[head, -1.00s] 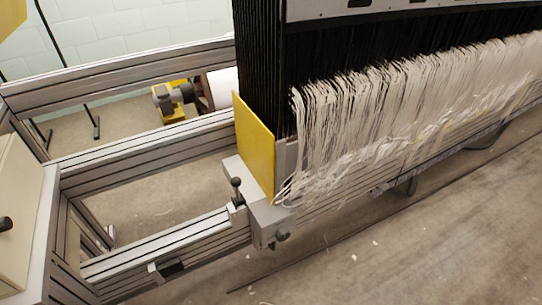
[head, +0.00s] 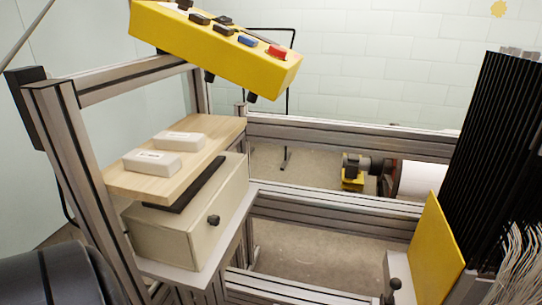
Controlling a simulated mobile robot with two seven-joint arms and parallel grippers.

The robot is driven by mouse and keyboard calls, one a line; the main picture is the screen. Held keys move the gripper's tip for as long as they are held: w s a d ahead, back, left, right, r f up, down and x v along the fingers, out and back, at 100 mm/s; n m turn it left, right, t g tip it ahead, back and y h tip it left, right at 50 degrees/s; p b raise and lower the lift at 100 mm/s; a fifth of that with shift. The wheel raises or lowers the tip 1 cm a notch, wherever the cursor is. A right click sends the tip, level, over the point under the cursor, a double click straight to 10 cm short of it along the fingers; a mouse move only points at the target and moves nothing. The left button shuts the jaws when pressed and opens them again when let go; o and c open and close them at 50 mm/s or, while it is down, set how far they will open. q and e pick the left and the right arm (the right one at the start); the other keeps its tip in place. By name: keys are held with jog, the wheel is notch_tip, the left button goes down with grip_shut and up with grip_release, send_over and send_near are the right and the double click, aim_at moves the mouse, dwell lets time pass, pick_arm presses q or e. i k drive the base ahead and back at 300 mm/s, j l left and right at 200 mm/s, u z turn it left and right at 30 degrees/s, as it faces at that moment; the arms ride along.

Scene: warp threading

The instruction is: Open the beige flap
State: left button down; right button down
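A beige box (head: 170,240) sits on a grey shelf at the left of the machine frame. Neither gripper shows in the head view. A dark rounded shape at the bottom left corner may be part of my own body.
A wooden board (head: 200,150) with two white blocks (head: 152,162) lies just above the box. A yellow button panel (head: 215,45) hangs over it. Aluminium rails (head: 330,215) surround the box. A yellow plate (head: 437,245) and white threads (head: 520,265) are at the right.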

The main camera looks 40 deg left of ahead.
aim_at(205, 233)
jog(key=u, duration=1.8)
